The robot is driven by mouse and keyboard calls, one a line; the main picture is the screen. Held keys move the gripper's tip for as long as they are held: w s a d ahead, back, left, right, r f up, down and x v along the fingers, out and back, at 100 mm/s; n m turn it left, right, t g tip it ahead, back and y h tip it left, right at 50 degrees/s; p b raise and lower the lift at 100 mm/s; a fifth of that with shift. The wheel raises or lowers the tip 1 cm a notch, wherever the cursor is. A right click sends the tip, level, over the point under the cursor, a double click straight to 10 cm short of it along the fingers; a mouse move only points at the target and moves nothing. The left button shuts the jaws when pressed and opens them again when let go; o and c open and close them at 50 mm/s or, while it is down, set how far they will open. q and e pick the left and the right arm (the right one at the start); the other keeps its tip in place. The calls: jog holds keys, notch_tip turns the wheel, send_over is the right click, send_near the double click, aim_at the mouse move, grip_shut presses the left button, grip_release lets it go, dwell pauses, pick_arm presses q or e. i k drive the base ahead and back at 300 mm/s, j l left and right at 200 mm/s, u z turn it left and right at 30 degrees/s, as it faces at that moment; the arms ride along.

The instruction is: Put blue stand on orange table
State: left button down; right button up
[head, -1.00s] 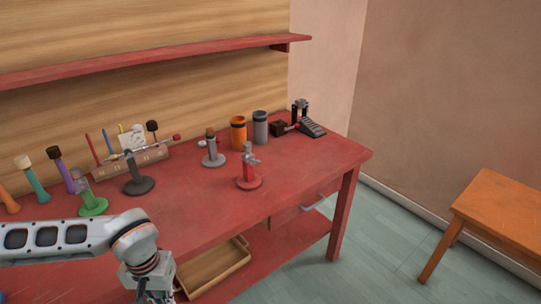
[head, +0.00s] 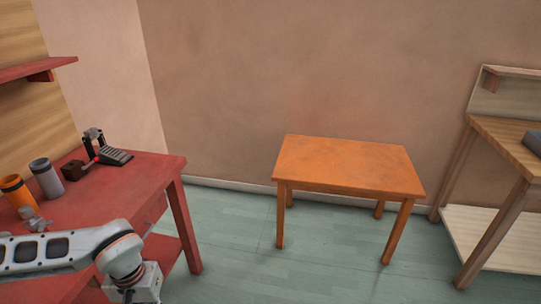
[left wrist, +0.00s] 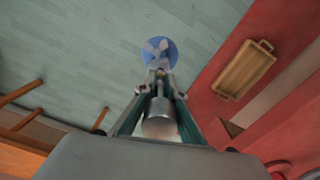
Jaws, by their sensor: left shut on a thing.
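The blue stand shows in the left wrist view, with its round blue base (left wrist: 172,50) pointing away from me, over the floor. My left gripper (left wrist: 160,93) is shut on the stand's upper part. In the head view my left arm comes in at the lower left and its gripper is largely cut off by the bottom edge; the stand is not visible there. The orange table (head: 350,165) stands against the wall, right of centre, with a bare top. Part of it also shows at the lower left of the left wrist view (left wrist: 18,161). My right gripper is not in view.
The red workbench (head: 125,195) is at the left, holding a pedal (head: 115,156), a grey cup (head: 46,178) and an orange cup (head: 16,191). A wooden tray (left wrist: 219,88) lies on its lower shelf. A wooden bench (head: 505,140) stands at right. Green floor lies open between.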

aim_at(351, 160)
jog(key=i+l+z, duration=0.15)
jog(key=z, duration=0.2)
jog(key=i+z, duration=0.7)
jog(key=i+j+z, duration=0.1)
jog(key=i+z, duration=0.15)
jog(key=i, duration=0.2)
jog(key=i+j+z, duration=0.25)
jog(key=i, duration=0.2)
jog(key=i+j, duration=0.25)
jog(key=i, duration=0.2)
jog(key=i+j, duration=0.25)
jog(key=i, duration=0.15)
jog(key=i+j, duration=0.2)
jog(key=i, duration=0.25)
jog(key=z, duration=0.05)
